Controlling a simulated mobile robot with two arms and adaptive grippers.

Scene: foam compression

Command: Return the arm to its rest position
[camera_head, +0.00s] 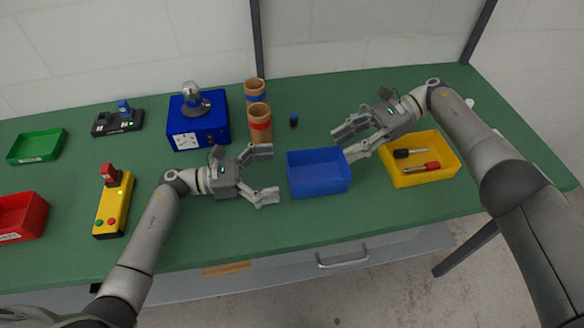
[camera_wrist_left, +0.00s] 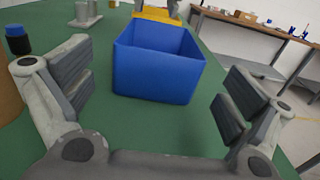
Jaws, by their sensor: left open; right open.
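My left gripper (camera_head: 262,174) is open and empty over the green table, just left of the blue bin (camera_head: 319,184). In the left wrist view its two fingers (camera_wrist_left: 155,115) stand wide apart, with the empty blue bin (camera_wrist_left: 152,73) ahead of and between them. My right gripper (camera_head: 350,144) is open, at the right rear of the blue bin and left of the yellow bin (camera_head: 440,174). One of its fingers is close to the blue bin's right edge; I cannot tell whether it touches.
Two cardboard tubes (camera_head: 259,122), a blue box (camera_head: 198,128) and a small dark bottle (camera_head: 294,120) stand behind my left gripper. A yellow control box (camera_head: 114,206), red bin (camera_head: 20,216) and green tray (camera_head: 37,146) are left.

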